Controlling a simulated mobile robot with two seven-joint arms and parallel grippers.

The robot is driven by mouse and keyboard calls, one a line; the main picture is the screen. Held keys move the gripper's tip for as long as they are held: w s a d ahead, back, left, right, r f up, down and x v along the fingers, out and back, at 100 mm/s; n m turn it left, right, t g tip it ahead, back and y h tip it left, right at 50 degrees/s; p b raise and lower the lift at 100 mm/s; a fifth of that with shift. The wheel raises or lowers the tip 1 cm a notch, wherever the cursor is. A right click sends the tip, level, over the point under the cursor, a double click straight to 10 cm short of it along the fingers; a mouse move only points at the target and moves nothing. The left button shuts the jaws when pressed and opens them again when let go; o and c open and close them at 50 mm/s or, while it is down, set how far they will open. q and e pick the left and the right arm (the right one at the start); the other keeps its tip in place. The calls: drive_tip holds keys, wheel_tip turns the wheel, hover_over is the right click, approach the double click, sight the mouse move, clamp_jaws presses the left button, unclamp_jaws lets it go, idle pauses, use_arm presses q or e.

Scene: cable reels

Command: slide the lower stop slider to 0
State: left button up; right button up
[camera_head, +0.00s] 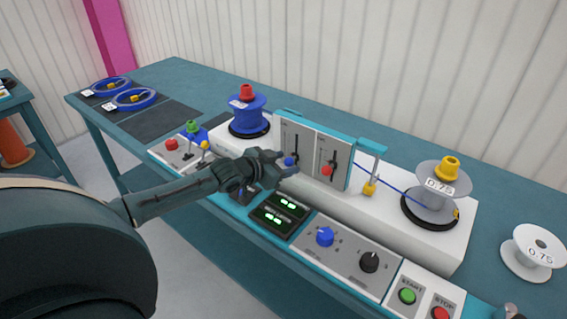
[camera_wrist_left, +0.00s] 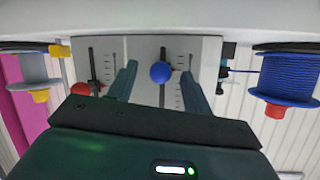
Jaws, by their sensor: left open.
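The upright slider panel (camera_head: 312,148) has a slot with a blue knob (camera_head: 289,161) and a slot with a red knob (camera_head: 327,170). I cannot read which one is the lower stop slider. My left gripper (camera_head: 284,167) is open in front of the blue knob. In the left wrist view, which is upside down, the blue knob (camera_wrist_left: 161,72) sits between the two spread fingers of the gripper (camera_wrist_left: 160,88), with gaps on both sides. The red knob (camera_wrist_left: 81,88) is outside the fingers. The scale numbers are too small to read.
A blue reel (camera_head: 248,115) stands left of the panel and a grey reel (camera_head: 440,190) right of it, with a blue cable running to it. Two dials (camera_head: 325,236) and green and red buttons (camera_head: 407,296) lie in front. A white spool (camera_head: 533,252) is far right.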

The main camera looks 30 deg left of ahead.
use_arm(q)
drive_tip(key=shift+w, duration=0.1)
drive_tip(key=shift+c, duration=0.3)
drive_tip(key=c, duration=0.9)
drive_tip(key=shift+c, duration=0.3)
drive_tip(key=shift+f, duration=0.15)
drive_tip(key=shift+f+b, duration=0.55)
drive_tip(key=shift+f, duration=0.4)
drive_tip(key=o, duration=1)
drive_tip(key=shift+r, duration=0.1)
